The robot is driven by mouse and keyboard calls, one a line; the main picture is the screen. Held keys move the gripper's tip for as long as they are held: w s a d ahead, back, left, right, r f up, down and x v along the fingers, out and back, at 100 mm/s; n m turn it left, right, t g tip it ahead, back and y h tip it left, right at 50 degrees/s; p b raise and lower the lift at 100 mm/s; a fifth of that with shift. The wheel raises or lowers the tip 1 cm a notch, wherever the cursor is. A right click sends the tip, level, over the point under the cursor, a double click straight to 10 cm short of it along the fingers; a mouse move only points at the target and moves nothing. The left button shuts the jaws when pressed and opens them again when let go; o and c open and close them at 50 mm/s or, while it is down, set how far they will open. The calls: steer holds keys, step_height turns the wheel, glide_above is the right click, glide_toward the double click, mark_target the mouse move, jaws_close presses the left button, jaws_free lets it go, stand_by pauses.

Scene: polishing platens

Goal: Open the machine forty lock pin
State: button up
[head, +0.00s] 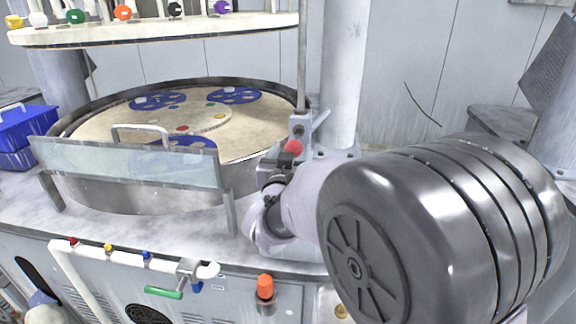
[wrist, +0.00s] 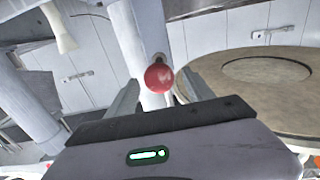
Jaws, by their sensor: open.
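A red ball knob (head: 293,147), which looks like the lock pin's handle, sits on a grey metal bracket (head: 298,127) at the foot of a thin upright rod. My gripper (head: 284,162) is just in front of and below the knob in the head view, partly hidden by my own arm. In the wrist view the red knob (wrist: 159,77) shows between the two spread fingers of my gripper (wrist: 160,88). The fingers are open, one on each side. I cannot tell whether either touches the knob. The pin behind the knob is hidden.
A round platen (head: 250,136) with blue carrier discs lies left of the knob, behind a clear guard (head: 125,163) with a handle. A thick pale column (head: 343,75) stands close behind the knob. A green-handled valve (head: 165,292) and an orange-topped knob (head: 265,284) are on the front.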

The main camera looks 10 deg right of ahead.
steer(key=p+v, duration=0.1)
steer(key=v, duration=1.5)
steer(key=shift+d+r, duration=0.1)
steer(key=s+d+f+g+y, duration=0.1)
steer(key=s+f+g+y, duration=0.1)
steer(key=s, duration=0.5)
steer(key=s+d+f+g+y, duration=0.1)
steer(key=s+f+g+y, duration=0.1)
steer(key=s+g, duration=0.3)
steer(key=s+d+f+g+y, duration=0.1)
steer(key=s+f+g+y, duration=0.2)
steer(key=s, duration=0.6)
steer(key=shift+s+d+m+g+y, duration=0.2)
steer(key=shift+s+m+g+y, duration=0.15)
steer(key=shift+g, duration=0.35)
